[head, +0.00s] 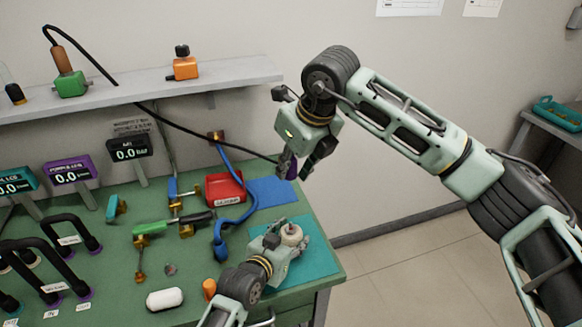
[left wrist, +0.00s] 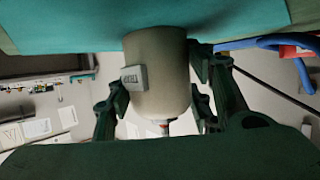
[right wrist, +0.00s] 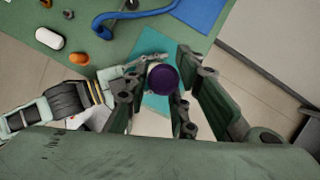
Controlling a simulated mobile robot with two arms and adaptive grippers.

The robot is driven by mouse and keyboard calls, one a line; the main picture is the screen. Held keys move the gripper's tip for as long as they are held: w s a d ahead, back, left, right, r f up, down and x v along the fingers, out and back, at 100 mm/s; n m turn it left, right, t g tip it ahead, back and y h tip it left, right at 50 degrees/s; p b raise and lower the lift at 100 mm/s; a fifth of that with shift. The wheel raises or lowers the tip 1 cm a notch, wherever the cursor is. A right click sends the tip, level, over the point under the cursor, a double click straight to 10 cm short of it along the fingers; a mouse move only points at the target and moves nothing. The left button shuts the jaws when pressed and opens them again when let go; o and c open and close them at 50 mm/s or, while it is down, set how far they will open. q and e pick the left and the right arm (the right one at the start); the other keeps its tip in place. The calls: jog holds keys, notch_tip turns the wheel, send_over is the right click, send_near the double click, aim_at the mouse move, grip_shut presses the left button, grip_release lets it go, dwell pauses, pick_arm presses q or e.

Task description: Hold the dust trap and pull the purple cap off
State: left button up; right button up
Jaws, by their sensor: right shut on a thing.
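The dust trap (head: 291,235) is a pale beige, round body that stands over the teal mat at the table's right end. My left gripper (head: 283,243) has its fingers on both sides of it. In the left wrist view the trap (left wrist: 158,90) fills the gap between the fingers, with a small grey label on its side. The purple cap (right wrist: 161,79) is between the fingers of my right gripper (head: 293,173), shut on it. It also shows as a dark purple bit in the head view (head: 291,170). The cap is well above the trap and apart from it.
A teal mat (head: 311,262) lies under the trap. A blue hose (head: 230,215), a red tray (head: 225,187) and a blue mat (head: 272,192) are behind it. A white capsule-shaped piece (head: 165,298) and an orange piece (head: 209,289) lie near my left arm. Open floor is to the right.

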pick_arm(q)
jog(key=o, duration=0.5)
